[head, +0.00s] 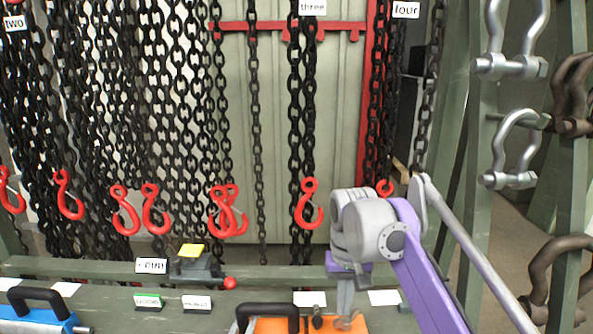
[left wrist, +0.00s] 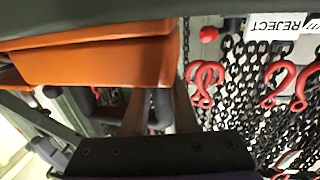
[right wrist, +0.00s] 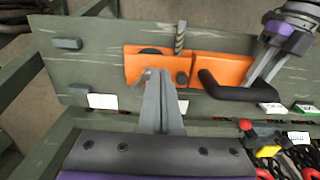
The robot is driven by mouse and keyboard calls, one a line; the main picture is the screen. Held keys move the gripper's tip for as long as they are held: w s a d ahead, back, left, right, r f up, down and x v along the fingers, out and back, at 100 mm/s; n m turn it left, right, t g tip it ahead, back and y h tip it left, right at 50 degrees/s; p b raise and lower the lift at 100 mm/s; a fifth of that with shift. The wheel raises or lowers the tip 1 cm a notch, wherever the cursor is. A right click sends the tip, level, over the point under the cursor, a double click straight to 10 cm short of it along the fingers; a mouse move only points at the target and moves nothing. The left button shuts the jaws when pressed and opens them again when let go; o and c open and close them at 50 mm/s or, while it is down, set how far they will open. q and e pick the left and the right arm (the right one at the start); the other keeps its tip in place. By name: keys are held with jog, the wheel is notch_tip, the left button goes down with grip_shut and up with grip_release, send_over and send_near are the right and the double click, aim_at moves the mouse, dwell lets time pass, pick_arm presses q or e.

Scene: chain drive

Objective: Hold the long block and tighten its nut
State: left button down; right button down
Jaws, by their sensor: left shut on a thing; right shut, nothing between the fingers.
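The orange long block (head: 268,325) with its black handle (head: 266,310) is at the bottom of the head view, partly cut off. It also shows in the right wrist view (right wrist: 207,68) and close up in the left wrist view (left wrist: 95,62). My left gripper (left wrist: 157,95) is shut on it by the handle; it also appears at upper right in the right wrist view (right wrist: 263,72). My right gripper (right wrist: 152,78) is shut and empty, its fingertips at the block's end away from the handle. They cover a small fitting there; I cannot tell if it is the nut.
A blue block (head: 38,318) with a black handle is at the lower left. A yellow-topped box with a red knob (head: 229,283) stands on the bench behind. Chains with red hooks (head: 309,205) hang behind the bench, shackles (head: 515,150) at right.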

pick_arm(q)
jog(key=c, duration=0.6)
grip_release()
